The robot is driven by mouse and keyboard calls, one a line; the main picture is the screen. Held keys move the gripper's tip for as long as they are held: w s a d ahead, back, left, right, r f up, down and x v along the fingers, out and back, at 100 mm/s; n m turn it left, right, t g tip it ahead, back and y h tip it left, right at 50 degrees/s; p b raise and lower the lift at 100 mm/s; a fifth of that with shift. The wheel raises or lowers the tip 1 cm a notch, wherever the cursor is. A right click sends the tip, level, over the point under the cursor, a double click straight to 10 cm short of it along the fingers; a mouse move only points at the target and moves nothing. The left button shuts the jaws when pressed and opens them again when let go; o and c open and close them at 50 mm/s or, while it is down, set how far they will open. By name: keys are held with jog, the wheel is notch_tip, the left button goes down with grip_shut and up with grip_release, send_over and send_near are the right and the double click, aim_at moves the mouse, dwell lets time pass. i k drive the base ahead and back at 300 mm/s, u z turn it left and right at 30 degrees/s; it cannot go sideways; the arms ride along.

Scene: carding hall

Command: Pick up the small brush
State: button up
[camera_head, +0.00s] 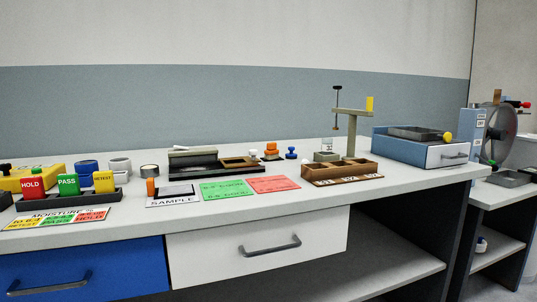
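I cannot pick out the small brush with certainty at this size. A short upright orange piece (151,187) stands at the left edge of the white SAMPLE card (173,201) on the bench. A pale bar (195,148) lies on top of a long dark grey holder (192,165) behind the cards. Either is too small to identify as a brush. My gripper is not in view.
The light bench (130,234) carries HOLD (31,185), PASS (68,185) and RETEST (104,182) blocks, a green card (226,189), a red card (273,184), a wooden compartment box (340,172), a stand (352,130) and a blue drawer box (405,147). The front middle is clear.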

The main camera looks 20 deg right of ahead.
aim_at(271, 152)
jog(key=z, duration=2.4)
jog(key=i, duration=1.35)
jog(key=u, duration=2.7)
